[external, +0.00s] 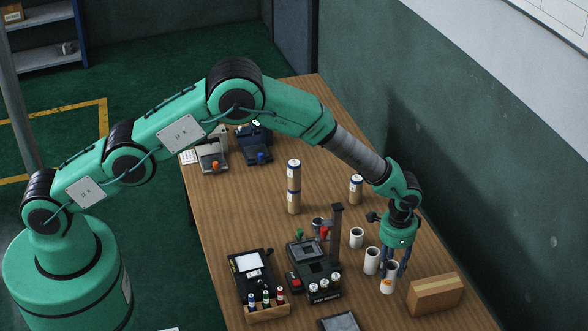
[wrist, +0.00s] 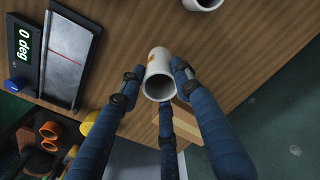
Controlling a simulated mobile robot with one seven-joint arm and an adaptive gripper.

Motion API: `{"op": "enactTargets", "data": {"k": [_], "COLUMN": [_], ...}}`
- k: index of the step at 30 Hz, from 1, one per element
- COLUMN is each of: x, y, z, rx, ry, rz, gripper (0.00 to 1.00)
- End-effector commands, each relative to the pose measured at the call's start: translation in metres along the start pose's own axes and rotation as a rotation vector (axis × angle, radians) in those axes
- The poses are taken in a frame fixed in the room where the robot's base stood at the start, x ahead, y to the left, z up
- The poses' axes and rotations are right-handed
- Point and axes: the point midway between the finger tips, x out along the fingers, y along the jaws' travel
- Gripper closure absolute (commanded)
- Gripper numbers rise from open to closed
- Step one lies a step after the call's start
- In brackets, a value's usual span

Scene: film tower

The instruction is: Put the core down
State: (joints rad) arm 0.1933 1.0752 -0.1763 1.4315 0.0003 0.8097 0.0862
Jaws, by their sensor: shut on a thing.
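A white hollow core (external: 387,283) with an orange label is held between the blue fingers of my gripper (external: 392,268). It stands roughly upright at the right of the table, beside the cardboard box. In the wrist view the core (wrist: 158,72) shows its open end towards the camera, with the fingers of my gripper (wrist: 157,82) shut around it. I cannot tell whether its lower end touches the table (external: 240,205).
Two white cores (external: 371,261) and (external: 356,238) stand just behind the held one. A cardboard box (external: 435,294) is close on the right. A black device (external: 314,270) with a post stands left. Taller tan tubes (external: 294,187) stand farther back, with bare wood around them.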

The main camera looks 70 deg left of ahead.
Motion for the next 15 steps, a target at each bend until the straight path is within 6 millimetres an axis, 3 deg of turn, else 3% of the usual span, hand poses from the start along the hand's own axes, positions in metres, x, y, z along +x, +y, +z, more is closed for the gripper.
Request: {"op": "enactTargets", "data": {"k": [10, 15], "x": [0.032, 0.037], "y": [0.0, 0.0], "z": [0.001, 0.0], "rx": [0.0, 0.0], "ry": [-0.001, 0.0], "rz": [0.0, 0.0], "gripper": [0.94, 0.94]}}
